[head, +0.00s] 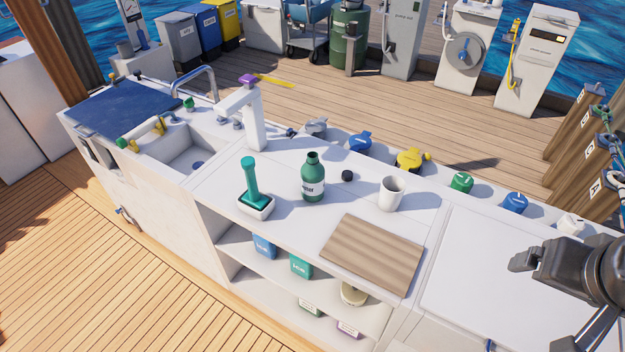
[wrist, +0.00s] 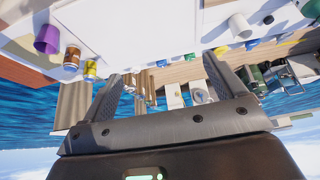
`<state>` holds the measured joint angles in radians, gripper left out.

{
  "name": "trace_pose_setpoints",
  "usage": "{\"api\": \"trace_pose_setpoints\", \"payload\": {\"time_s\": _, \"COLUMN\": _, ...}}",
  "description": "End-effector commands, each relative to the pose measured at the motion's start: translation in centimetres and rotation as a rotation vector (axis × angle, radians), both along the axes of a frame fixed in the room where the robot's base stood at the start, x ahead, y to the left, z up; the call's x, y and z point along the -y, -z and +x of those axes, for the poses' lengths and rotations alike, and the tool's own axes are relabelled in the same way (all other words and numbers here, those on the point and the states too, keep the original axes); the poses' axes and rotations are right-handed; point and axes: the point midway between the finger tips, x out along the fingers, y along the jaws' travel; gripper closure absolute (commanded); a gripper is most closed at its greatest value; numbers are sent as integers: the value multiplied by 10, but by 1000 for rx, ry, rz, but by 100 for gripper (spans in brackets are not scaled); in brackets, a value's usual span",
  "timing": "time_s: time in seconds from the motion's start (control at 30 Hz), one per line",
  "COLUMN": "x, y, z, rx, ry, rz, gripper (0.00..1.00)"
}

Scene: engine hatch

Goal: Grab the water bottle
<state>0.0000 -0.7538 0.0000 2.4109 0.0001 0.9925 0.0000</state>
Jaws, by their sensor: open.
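The water bottle (head: 313,182) is green with a pale label and stands upright on the white counter, in the middle of the head view. A small black cap (head: 347,176) lies on the counter just right of it. My gripper (head: 522,261) is at the right of the head view, above the right part of the counter and well apart from the bottle. In the wrist view my gripper (wrist: 162,68) shows two spread fingers with nothing between them. I cannot make out the bottle in the wrist view.
A white cup (head: 391,193) and a wooden board (head: 372,254) are right of the bottle. A teal-handled brush in a white holder (head: 252,190) stands left of it. Several coloured knobs line the back edge. The white panel (head: 490,270) near my gripper is clear.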

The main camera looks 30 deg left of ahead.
Motion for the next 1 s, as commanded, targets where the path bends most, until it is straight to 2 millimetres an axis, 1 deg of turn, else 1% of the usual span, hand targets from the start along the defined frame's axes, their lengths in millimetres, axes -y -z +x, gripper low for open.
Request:
{"api": "trace_pose_setpoints", "payload": {"time_s": 0.03, "x": 0, "y": -19, "z": 1, "rx": 6, "ry": 0, "rz": 0, "gripper": 12}}
{"api": "trace_pose_setpoints", "payload": {"time_s": 0.1, "x": 2, "y": -12, "z": 11, "rx": -28, "ry": -80, "rz": -87, "gripper": 12}}
{"api": "trace_pose_setpoints", "payload": {"time_s": 0.27, "x": 6, "y": -9, "z": 40, "rx": -73, "ry": -269, "rz": -309, "gripper": 12}}
{"api": "trace_pose_setpoints", "payload": {"time_s": 0.33, "x": 4, "y": -9, "z": 56, "rx": -91, "ry": -367, "rz": -422, "gripper": 12}}
{"api": "trace_pose_setpoints", "payload": {"time_s": 0.47, "x": -8, "y": -11, "z": 93, "rx": -115, "ry": -580, "rz": -664, "gripper": 12}}
{"api": "trace_pose_setpoints", "payload": {"time_s": 0.5, "x": -15, "y": -12, "z": 106, "rx": -120, "ry": -650, "rz": -745, "gripper": 12}}
{"api": "trace_pose_setpoints", "payload": {"time_s": 0.57, "x": -28, "y": -15, "z": 126, "rx": -122, "ry": -755, "rz": -870, "gripper": 12}}
{"api": "trace_pose_setpoints", "payload": {"time_s": 0.6, "x": -39, "y": -17, "z": 138, "rx": -120, "ry": -825, "rz": -955, "gripper": 12}}
{"api": "trace_pose_setpoints", "payload": {"time_s": 0.67, "x": -58, "y": -19, "z": 157, "rx": -115, "ry": -928, "rz": -1083, "gripper": 12}}
{"api": "trace_pose_setpoints", "payload": {"time_s": 0.7, "x": -72, "y": -21, "z": 169, "rx": -109, "ry": -995, "rz": -1170, "gripper": 12}}
{"api": "trace_pose_setpoints", "payload": {"time_s": 0.77, "x": -98, "y": -24, "z": 186, "rx": -95, "ry": -1094, "rz": -1303, "gripper": 12}}
{"api": "trace_pose_setpoints", "payload": {"time_s": 0.8, "x": -117, "y": -26, "z": 196, "rx": -83, "ry": -1160, "rz": -1394, "gripper": 12}}
{"api": "trace_pose_setpoints", "payload": {"time_s": 0.87, "x": -150, "y": -28, "z": 208, "rx": -58, "ry": -1253, "rz": -1534, "gripper": 12}}
{"api": "trace_pose_setpoints", "payload": {"time_s": 0.9, "x": -173, "y": -30, "z": 215, "rx": -39, "ry": -1313, "rz": -1629, "gripper": 12}}
{"api": "trace_pose_setpoints", "payload": {"time_s": 0.97, "x": -211, "y": -31, "z": 223, "rx": -6, "ry": -1398, "rz": -1774, "gripper": 12}}
{"api": "trace_pose_setpoints", "payload": {"time_s": 1.0, "x": -238, "y": -31, "z": 226, "rx": 20, "ry": -1450, "rz": -1872, "gripper": 12}}
